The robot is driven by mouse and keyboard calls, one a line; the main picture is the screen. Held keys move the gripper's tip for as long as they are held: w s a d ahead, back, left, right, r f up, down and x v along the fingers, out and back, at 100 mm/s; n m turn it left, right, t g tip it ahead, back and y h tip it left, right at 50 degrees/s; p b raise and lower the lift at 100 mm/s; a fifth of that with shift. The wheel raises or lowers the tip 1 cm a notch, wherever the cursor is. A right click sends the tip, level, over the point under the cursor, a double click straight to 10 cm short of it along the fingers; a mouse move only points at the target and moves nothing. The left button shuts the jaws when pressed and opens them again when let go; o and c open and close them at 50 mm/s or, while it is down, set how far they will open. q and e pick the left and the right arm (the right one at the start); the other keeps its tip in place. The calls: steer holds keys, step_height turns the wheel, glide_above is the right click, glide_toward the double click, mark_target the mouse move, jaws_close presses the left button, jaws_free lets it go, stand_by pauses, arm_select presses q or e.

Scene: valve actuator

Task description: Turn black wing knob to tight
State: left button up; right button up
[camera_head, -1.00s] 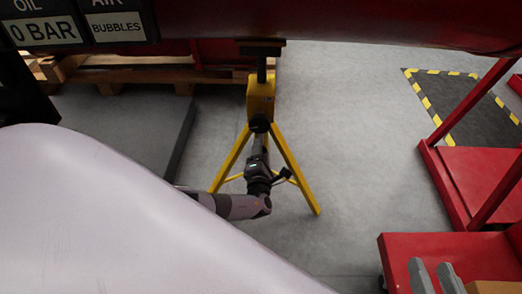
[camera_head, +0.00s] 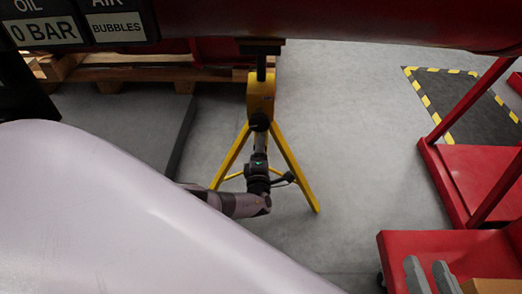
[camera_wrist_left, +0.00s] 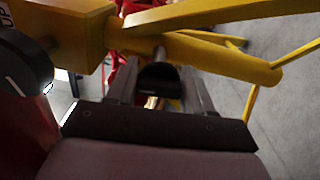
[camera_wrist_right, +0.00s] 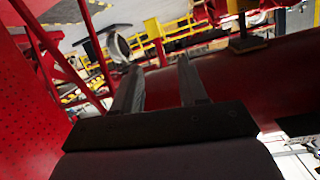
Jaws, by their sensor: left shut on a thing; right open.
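The black wing knob (camera_wrist_left: 158,78) sits on the yellow stand (camera_wrist_left: 220,57) in the left wrist view, between the two fingers of my left gripper (camera_wrist_left: 160,85). The fingers are shut on it from both sides. In the head view my left gripper (camera_head: 260,138) reaches up to the knob (camera_head: 259,122) at the top of the stand's yellow legs, and it partly hides the knob. My right gripper (camera_wrist_right: 162,80) is open and empty in the right wrist view, pointing toward a red surface. The knob's markings cannot be read.
A large red cylinder (camera_head: 340,25) crosses the top of the head view above the stand. A wooden pallet (camera_head: 140,75) lies behind at left. A red cart (camera_head: 420,250) stands at right. The grey floor around the stand is open.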

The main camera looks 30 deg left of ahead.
arm_select(q)
steer(key=shift+s, duration=0.1)
steer(key=o, duration=1)
steer(key=shift+c, duration=0.2)
arm_select(e)
steer(key=shift+r, duration=0.1)
arm_select(q)
steer(key=shift+d, duration=0.1)
arm_select(e)
steer(key=shift+r, duration=0.1)
arm_select(q)
steer(key=shift+s+d+r+p, duration=0.1)
steer(key=shift+s+d+p, duration=0.05)
steer(key=shift+s+p, duration=0.2)
steer(key=p+v, duration=0.3)
steer(key=v, duration=0.3)
steer(key=shift+s, duration=0.15)
arm_select(e)
steer(key=shift+w+a+m+g+y, duration=0.2)
steer(key=shift+a+m+g+y, duration=0.2)
steer(key=shift+a+m+g, duration=0.55)
arm_select(q)
steer(key=shift+d, duration=0.1)
arm_select(e)
steer(key=shift+s+a+n, duration=0.1)
steer(key=shift+a+n, duration=0.05)
steer(key=shift+n, duration=0.2)
